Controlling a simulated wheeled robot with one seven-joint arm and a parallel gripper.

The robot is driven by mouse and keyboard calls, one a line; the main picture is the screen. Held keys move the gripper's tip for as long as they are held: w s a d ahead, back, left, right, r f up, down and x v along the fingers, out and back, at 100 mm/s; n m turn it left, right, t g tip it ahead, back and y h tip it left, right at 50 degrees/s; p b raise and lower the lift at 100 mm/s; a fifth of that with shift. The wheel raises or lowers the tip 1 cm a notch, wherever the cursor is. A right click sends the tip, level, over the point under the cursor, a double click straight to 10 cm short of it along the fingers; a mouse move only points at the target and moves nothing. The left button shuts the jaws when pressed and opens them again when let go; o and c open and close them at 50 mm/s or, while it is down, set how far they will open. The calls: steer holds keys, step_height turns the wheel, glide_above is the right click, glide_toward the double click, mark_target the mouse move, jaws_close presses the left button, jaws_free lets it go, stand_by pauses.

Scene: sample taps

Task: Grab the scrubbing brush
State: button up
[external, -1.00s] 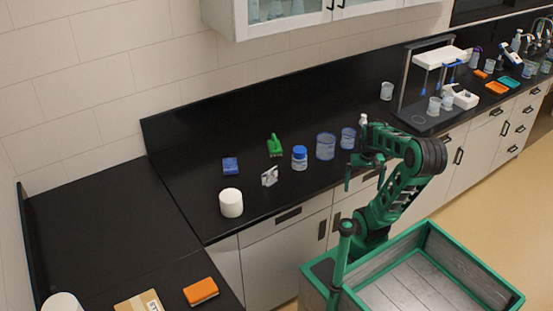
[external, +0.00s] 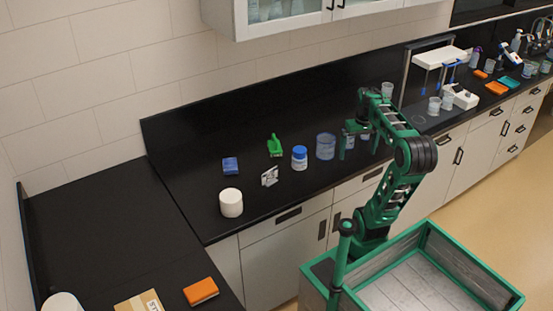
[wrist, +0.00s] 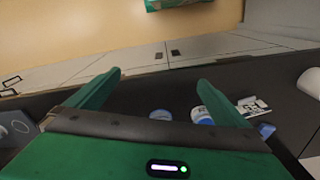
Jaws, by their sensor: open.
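The scrubbing brush (external: 275,146) is green and lies on the black counter, towards the wall, in the external view. A blue sponge-like block lies to its left and a blue-lidded jar to its right. My gripper (external: 359,148) is over the counter to the right of the brush, well apart from it, near the glass beakers. It is open and empty, its fingers pointing down. In the wrist view my gripper (wrist: 156,84) shows two spread green fingers with nothing between them. I cannot make out the brush in the wrist view.
Between my gripper and the brush stand a glass beaker (external: 325,147) and the blue-lidded jar (external: 299,158). A white printed card (external: 269,177), the blue block (external: 230,165) and a white cylinder (external: 231,203) are left of them. A rack (external: 440,60) stands to the right.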

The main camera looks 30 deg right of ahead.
steer(key=w+a+f+n+t+y, duration=0.1)
steer(key=w+a+n+t+y, duration=0.15)
steer(key=w+n+y, duration=1.05)
steer(key=w+a+n+t+h, duration=0.2)
steer(key=w+a+n, duration=0.15)
steer(key=w, duration=2.05)
steer(key=shift+n+g+y, duration=0.25)
steer(key=shift+y, duration=0.05)
steer(key=f, duration=1)
steer(key=shift+s+d+f, duration=0.1)
steer(key=shift+d+f, duration=0.15)
steer(key=shift+f, duration=0.15)
steer(key=x, duration=1.1)
steer(key=shift+d+f, duration=0.15)
steer(key=shift+d, duration=0.05)
steer(key=shift+c, duration=0.3)
steer(key=c, duration=1.1)
